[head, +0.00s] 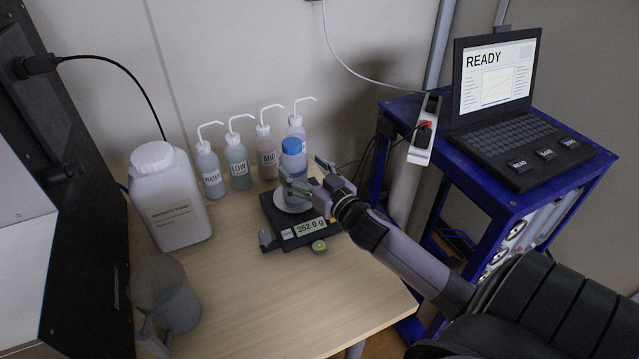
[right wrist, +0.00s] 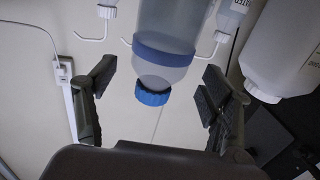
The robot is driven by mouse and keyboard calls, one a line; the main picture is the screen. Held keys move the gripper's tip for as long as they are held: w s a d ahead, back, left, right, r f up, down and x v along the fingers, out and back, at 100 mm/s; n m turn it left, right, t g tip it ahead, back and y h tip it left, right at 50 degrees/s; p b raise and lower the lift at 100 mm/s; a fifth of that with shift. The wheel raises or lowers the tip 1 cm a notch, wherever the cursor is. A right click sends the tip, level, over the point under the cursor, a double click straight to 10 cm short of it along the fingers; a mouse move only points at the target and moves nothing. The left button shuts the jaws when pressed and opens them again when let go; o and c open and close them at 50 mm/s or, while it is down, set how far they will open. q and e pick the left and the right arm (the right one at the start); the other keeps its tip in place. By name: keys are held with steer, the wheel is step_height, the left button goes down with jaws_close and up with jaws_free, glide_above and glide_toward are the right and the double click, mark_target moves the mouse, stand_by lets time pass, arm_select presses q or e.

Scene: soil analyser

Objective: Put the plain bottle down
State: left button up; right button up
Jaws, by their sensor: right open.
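The plain bottle (head: 293,163) has a blue cap and a clear body with a blue band. It stands upright on the round pan (head: 291,201) of a black balance, whose display (head: 310,227) reads 352.0 g. My right gripper (head: 306,175) is open, with its fingers on either side of the bottle. In the right wrist view the bottle (right wrist: 170,35) appears upside down between the spread fingers (right wrist: 160,88), with visible gaps on both sides. Part of the bottle's lower body is hidden by the gripper in the head view. My left gripper is not in view.
Several wash bottles (head: 238,165) with bent spouts stand behind the balance. A blue cart with a laptop (head: 497,75) stands right. The table's front middle (head: 285,300) is clear.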

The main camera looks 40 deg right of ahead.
steer(key=s, duration=0.7)
steer(key=shift+s+a, duration=0.15)
steer(key=shift+s, duration=0.1)
